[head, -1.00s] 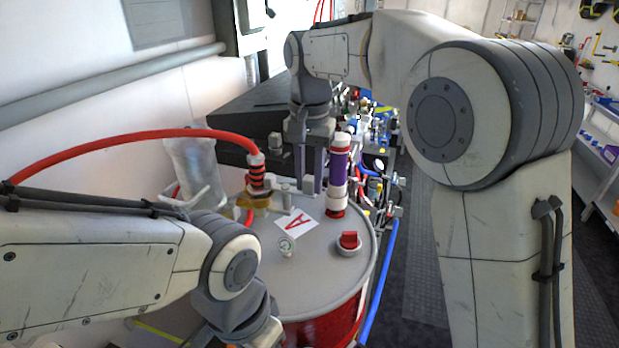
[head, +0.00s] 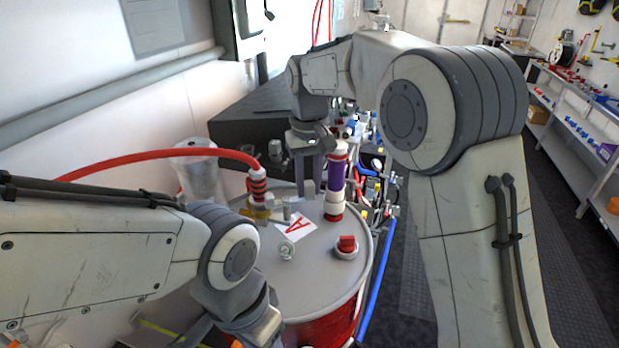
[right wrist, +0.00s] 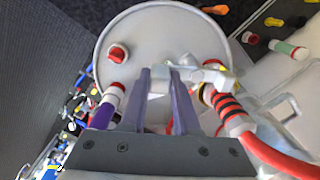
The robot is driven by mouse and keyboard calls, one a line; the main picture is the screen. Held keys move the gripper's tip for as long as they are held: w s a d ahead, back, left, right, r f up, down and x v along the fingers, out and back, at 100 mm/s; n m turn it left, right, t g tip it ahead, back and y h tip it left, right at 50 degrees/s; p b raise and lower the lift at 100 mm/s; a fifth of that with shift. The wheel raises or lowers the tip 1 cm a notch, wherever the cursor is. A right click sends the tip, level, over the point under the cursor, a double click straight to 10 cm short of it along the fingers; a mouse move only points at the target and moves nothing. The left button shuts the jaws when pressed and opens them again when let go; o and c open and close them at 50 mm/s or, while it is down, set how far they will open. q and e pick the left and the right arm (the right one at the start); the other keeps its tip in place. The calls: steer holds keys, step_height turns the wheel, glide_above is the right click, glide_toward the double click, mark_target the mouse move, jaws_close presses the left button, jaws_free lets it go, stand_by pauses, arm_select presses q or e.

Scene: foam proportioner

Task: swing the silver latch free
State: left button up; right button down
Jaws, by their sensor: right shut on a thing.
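The silver latch (right wrist: 213,76) lies above the grey drum lid (right wrist: 120,35) beside the red-and-black ringed hose fitting (right wrist: 229,108) in the right wrist view. My right gripper (right wrist: 161,75) points down at the lid, its two fingers on either side of a pale block at the latch's end. It is shut on that part. In the head view my right gripper (head: 317,192) stands between the hose fitting (head: 257,183) and the purple-banded cylinder (head: 337,178). The fingers partly hide the latch there. My left arm's wrist shows at lower left, but its fingers are out of view.
A red hose (head: 150,160) arches left from the fitting. Blue hose (head: 378,285) runs beside the drum.

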steer(key=shift+w+a+n+p, duration=0.25)
steer(key=shift+w+n+p, duration=0.25)
steer(key=shift+n, duration=0.55)
steer(key=shift+w+a+n+p, duration=0.2)
steer(key=shift+w+n+p, duration=0.15)
steer(key=shift+n+p, duration=0.55)
steer(key=shift+w+a+n+p, duration=0.25)
steer(key=shift+w+n+p, duration=0.15)
steer(key=shift+n, duration=0.85)
steer(key=c, duration=0.6)
jaws_free()
steer(key=shift+c, duration=0.2)
step_height(320, 180, up, 10)
steer(key=b, duration=0.1)
steer(key=shift+r+b, duration=0.25)
steer(key=shift+b, duration=0.1)
